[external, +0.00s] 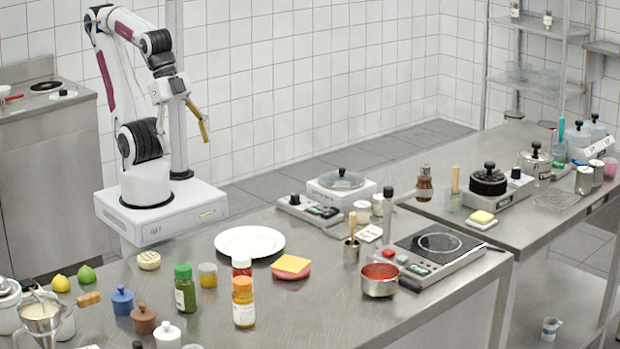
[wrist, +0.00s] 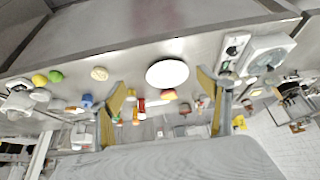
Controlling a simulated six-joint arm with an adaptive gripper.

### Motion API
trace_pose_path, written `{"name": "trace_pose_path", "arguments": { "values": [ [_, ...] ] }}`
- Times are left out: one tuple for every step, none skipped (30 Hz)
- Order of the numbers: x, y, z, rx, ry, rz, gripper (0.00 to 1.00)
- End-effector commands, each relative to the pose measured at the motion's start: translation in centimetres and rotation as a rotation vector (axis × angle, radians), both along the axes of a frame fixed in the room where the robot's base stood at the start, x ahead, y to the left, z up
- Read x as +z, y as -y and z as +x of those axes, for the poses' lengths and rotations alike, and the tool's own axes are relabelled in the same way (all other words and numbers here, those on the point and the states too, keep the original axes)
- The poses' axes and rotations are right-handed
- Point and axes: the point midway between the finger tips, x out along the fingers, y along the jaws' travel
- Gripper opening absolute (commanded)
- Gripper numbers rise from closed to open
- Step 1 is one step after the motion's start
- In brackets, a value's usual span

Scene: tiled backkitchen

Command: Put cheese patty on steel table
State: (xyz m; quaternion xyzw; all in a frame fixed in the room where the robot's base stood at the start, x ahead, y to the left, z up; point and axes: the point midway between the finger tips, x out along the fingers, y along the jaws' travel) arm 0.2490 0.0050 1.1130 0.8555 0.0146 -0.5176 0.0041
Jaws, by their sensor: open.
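The cheese patty (external: 291,268) is a reddish-pink patty with a square yellow cheese slice on top. It rests on the steel table (external: 330,318), right of and in front of the white plate (external: 249,256). In the wrist view the patty (wrist: 168,95) shows small, just below the plate (wrist: 167,73). My gripper (external: 204,124) is raised at the back left, above my base and well away from the patty. In the wrist view its yellow fingers (wrist: 161,80) are wide apart with nothing held between them.
Red and orange bottles (external: 243,301) stand close to the patty's left. A pot of red sauce (external: 380,280), a utensil cup (external: 351,251) and a hot plate (external: 437,247) stand to its right. Bare steel lies in front of the patty. A second steel table (external: 520,228) adjoins at right.

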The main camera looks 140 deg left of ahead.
Motion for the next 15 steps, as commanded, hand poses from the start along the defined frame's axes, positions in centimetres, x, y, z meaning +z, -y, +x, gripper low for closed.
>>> {"name": "trace_pose_path", "arguments": {
  "values": [
    [0.0, -0.2, 0.4, 0.012, -0.007, 0.005, 0.78],
    [-0.1, -0.4, 0.6, 0.023, -0.010, 0.008, 0.78],
    [-0.1, -0.6, 1.0, 0.039, -0.015, 0.013, 0.78],
    [-0.1, -0.8, 1.3, 0.051, -0.018, 0.018, 0.78],
    [-0.1, -1.0, 1.6, 0.065, -0.022, 0.022, 0.78],
    [-0.1, -1.3, 2.1, 0.084, -0.025, 0.029, 0.78],
    [-0.2, -1.5, 2.5, 0.100, -0.028, 0.034, 0.78],
    [-0.2, -1.7, 2.9, 0.116, -0.031, 0.039, 0.78],
    [-0.2, -2.1, 3.5, 0.137, -0.034, 0.047, 0.78],
    [-0.2, -2.3, 3.9, 0.153, -0.035, 0.053, 0.78],
    [-0.3, -2.5, 4.4, 0.169, -0.036, 0.058, 0.78],
    [-0.3, -2.8, 5.0, 0.189, -0.037, 0.066, 0.78],
    [-0.3, -2.9, 5.5, 0.203, -0.036, 0.072, 0.78],
    [-0.4, -3.1, 6.0, 0.218, -0.036, 0.077, 0.78],
    [-0.4, -3.3, 6.6, 0.239, -0.035, 0.084, 0.78]
  ]
}}
